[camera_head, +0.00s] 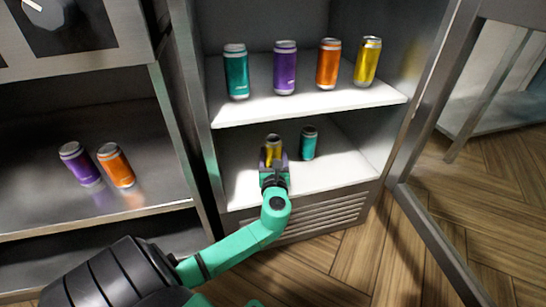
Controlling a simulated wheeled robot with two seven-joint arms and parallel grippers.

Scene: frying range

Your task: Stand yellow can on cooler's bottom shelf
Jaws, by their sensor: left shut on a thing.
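My left gripper (273,168) reaches into the cooler's lower compartment and is shut on a yellow can (273,146). The can is upright over the bottom shelf (345,168), left of the middle. The gripper hides the can's lower part, so I cannot tell whether it touches the shelf. A teal can (309,144) stands on the same shelf just to the right, apart from it. Another yellow can (367,62) stands at the right of the upper shelf (310,102). My right gripper is not in view.
Teal (236,72), purple (285,68) and orange (328,64) cans also stand on the upper shelf. Purple (80,164) and orange (116,165) cans stand on a metal shelf at left. The cooler door (432,235) is open at right. The bottom shelf's right side is clear.

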